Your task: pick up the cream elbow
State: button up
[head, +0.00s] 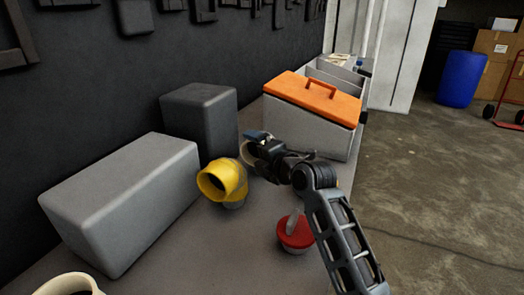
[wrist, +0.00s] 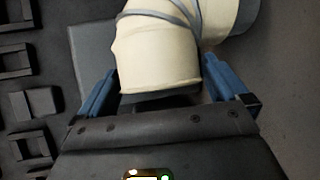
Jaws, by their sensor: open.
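The cream elbow (wrist: 160,55) fills the upper middle of the wrist view, with grey bands around it and a grey end at the upper right. My gripper (wrist: 162,80) is open, with one blue finger on each side of the elbow's near end. I cannot tell whether either finger touches it. In the head view my gripper (head: 257,138) is over the bench between the yellow elbow and the orange-lidded box.
A yellow elbow (head: 228,181) stands close to the left of my gripper. A red-topped item (head: 295,233) is beside my arm. A light grey block (head: 125,200), a dark block (head: 203,120) and an orange-lidded box (head: 312,110) border the area. A cream-rimmed round thing (head: 72,282) is at lower left.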

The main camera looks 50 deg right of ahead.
jog(key=shift+c, duration=0.4)
jog(key=c, duration=0.9)
